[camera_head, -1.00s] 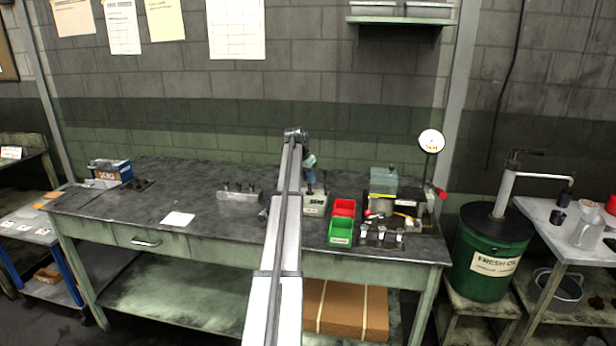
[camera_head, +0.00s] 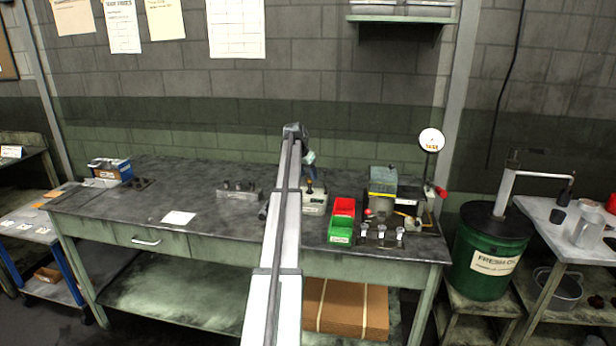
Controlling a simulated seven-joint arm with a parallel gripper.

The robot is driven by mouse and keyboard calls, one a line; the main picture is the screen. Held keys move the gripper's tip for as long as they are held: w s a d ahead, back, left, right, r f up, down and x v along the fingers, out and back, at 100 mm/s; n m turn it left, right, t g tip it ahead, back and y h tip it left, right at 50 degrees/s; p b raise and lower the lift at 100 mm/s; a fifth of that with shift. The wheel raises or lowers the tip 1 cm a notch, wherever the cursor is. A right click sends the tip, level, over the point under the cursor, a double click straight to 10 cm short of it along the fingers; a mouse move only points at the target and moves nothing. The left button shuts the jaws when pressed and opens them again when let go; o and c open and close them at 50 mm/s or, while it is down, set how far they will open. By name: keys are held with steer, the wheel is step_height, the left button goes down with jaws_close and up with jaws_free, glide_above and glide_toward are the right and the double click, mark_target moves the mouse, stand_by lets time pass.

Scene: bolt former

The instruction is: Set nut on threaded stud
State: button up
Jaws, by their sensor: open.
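My gripper (camera_head: 310,180) hangs from the far end of my arm, just above a pale labelled block (camera_head: 314,203) on the workbench. It is open, but its fingers are very small in this view. A small brownish tip shows right below the gripper; I cannot tell whether it is a stud, the nut or part of the block. A grey metal block with several upright pegs (camera_head: 238,192) stands to the left of my arm. I cannot make out the nut, and I cannot tell which upright piece is the threaded stud. My arm hides part of the bench.
A red bin (camera_head: 344,207) and a green bin (camera_head: 340,229) stand right of the pale block. A machine with a clear guard (camera_head: 383,181), a dial gauge (camera_head: 431,141) and several small cups are farther right. The bench left of the metal block is mostly clear, with a paper (camera_head: 179,218).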

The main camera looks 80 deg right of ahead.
steer(key=v, duration=1.2)
steer(key=shift+r, duration=0.25)
steer(key=shift+a, duration=0.1)
